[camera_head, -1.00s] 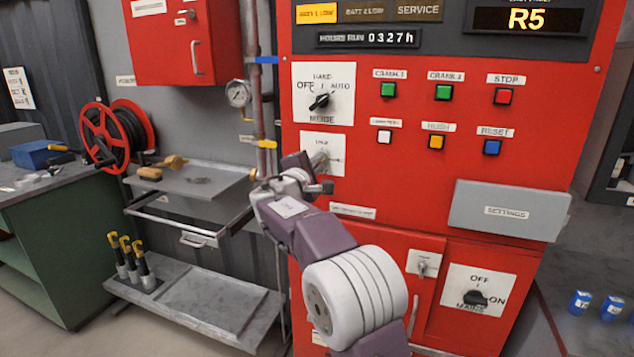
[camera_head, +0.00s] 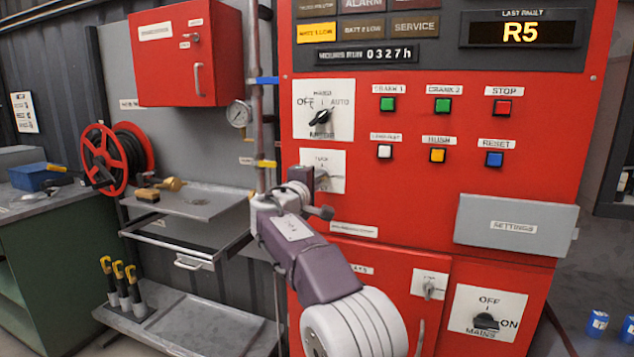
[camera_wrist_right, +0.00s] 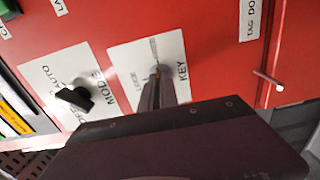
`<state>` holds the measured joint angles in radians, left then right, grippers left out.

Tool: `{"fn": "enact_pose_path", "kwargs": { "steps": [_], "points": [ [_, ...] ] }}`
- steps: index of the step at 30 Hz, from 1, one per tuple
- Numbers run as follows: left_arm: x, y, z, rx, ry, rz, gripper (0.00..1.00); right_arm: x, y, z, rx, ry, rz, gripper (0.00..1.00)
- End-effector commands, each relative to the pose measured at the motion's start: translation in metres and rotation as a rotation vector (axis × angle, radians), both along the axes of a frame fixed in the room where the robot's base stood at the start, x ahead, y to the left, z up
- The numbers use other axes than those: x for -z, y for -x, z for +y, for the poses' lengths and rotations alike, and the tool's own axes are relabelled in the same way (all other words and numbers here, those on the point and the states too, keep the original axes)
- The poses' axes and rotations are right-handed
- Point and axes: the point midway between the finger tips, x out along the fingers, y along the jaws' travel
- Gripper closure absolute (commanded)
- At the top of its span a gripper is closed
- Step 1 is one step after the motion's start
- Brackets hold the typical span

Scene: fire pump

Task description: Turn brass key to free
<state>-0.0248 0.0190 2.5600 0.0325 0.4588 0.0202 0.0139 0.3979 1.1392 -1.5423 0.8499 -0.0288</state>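The key switch sits on a white plate (camera_head: 333,160) on the red panel, below the black mode knob. In the right wrist view the plate (camera_wrist_right: 126,72) reads KEY, with small position labels around a round lock (camera_wrist_right: 168,70). My right gripper (camera_head: 320,181) is at this plate. In the right wrist view its two dark fingers (camera_wrist_right: 158,80) are close together, right at the lock, and look shut on the key. The brass key itself is almost wholly hidden by the fingertips, and its angle cannot be read. My left gripper is not in view.
The mode knob (camera_head: 321,117) is just above the key plate. Lit push buttons (camera_head: 437,155) lie to the right, with a grey settings box (camera_head: 515,226) below them. A pipe with a yellow handle (camera_head: 264,163) runs close on the left, beside a grey shelf (camera_head: 200,205).

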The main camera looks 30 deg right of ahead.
Motion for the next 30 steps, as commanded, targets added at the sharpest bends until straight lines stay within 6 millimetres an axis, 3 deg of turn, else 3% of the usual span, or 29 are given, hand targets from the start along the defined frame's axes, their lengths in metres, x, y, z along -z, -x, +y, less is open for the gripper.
{"fn": "enact_pose_path", "kwargs": {
  "steps": [5, 8, 9, 19, 30],
  "points": [
    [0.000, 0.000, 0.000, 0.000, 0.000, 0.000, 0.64, 0.002, 0.000, -0.001, 0.003, -0.004, 0.000, 1.00],
    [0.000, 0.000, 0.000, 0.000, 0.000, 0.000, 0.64, 0.002, 0.000, -0.001, 0.003, -0.003, 0.001, 0.76],
    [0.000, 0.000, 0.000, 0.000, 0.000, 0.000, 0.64, 0.002, 0.000, -0.001, 0.003, -0.003, 0.001, 0.74],
    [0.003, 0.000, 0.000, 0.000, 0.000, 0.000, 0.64, 0.002, 0.004, 0.004, 0.001, -0.001, 0.001, 0.74],
    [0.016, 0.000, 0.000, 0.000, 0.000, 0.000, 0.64, 0.002, 0.051, 0.060, -0.001, -0.002, 0.001, 0.74]
  ]
}}
